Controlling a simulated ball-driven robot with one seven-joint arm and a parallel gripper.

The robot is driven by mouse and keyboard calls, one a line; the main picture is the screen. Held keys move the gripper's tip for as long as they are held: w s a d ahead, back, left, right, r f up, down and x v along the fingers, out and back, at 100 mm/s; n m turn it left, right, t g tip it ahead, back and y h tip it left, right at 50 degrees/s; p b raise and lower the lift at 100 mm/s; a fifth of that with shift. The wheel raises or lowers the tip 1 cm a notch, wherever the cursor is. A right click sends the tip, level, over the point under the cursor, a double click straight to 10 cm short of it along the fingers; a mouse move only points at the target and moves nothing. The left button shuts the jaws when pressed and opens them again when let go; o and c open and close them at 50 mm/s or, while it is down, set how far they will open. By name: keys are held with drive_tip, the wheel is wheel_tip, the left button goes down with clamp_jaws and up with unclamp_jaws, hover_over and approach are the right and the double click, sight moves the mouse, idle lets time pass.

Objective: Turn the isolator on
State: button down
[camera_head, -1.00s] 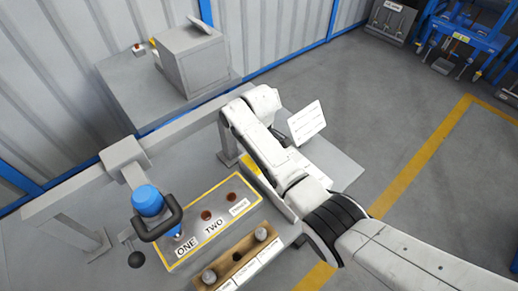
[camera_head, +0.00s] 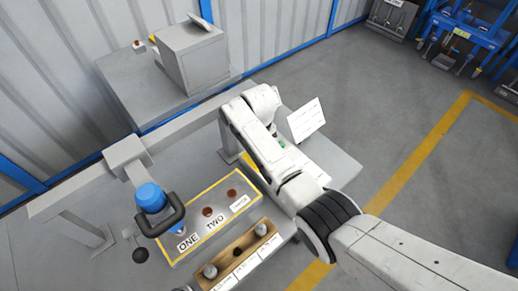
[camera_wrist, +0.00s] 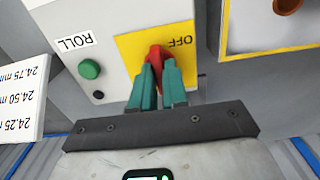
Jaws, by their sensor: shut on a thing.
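The isolator is a red handle (camera_wrist: 154,55) on a yellow plate (camera_wrist: 128,47) marked OFF, in the wrist view. My gripper (camera_wrist: 158,76) has its two green fingers closed on the red handle, one on each side. Much of the handle is hidden between the fingers. In the head view, my arm covers the gripper and the isolator.
Beside the yellow plate are a green button (camera_wrist: 89,69) and a ROLL label (camera_wrist: 74,41). A white card with numbers (camera_wrist: 22,98) stands at the left. In the head view, a bench holds a yellow-edged panel (camera_head: 187,258) and a wooden rack (camera_head: 237,255) to the left of my arm.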

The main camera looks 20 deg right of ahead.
drive_tip(key=c, duration=1.1)
unclamp_jaws()
drive_tip(key=shift+c, duration=0.2)
wheel_tip(320, 180, up, 11)
drive_tip(key=shift+b, duration=0.4)
drive_tip(key=shift+f, duration=0.1)
